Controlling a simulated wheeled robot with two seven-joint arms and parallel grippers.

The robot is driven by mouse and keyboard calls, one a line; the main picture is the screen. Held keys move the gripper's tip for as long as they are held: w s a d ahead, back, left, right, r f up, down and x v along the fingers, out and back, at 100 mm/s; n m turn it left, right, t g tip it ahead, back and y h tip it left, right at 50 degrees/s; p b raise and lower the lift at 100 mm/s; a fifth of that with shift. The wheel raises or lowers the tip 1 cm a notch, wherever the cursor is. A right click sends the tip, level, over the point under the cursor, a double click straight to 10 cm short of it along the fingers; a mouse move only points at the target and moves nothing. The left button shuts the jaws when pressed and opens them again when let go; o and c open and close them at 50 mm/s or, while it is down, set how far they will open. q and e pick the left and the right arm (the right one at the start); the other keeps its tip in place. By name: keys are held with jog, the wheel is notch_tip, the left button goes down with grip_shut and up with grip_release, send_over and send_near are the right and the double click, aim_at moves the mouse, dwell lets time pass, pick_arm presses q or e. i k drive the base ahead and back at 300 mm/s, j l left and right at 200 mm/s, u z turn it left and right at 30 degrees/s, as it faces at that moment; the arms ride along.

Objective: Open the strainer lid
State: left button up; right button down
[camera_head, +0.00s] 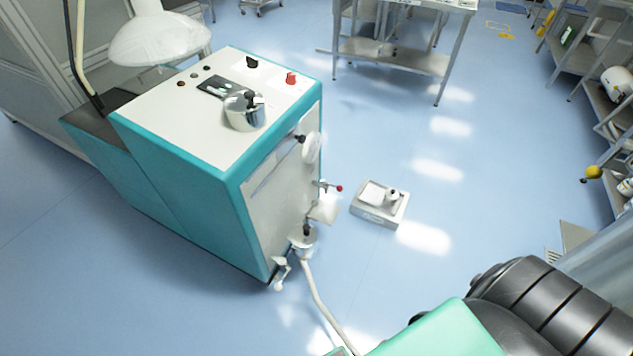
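A small silver round pot (245,114) with a black knob on top stands on the white top of a teal cabinet (165,165) at left centre. It looks like the strainer with its lid on, but I cannot tell for sure. Neither of my grippers is in view, and nothing of mine touches the pot.
A black switch (252,62), a red knob (291,78) and a dark panel sit on the cabinet top. Valves and a white hose (318,300) are at its right side. A small grey box (379,204) stands on the blue floor.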

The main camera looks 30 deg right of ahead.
aim_at(303, 236)
jog(key=z, duration=0.7)
jog(key=i+u, duration=0.3)
jog(key=i+l+u, duration=0.1)
jog(key=u, duration=0.15)
jog(key=l, duration=0.05)
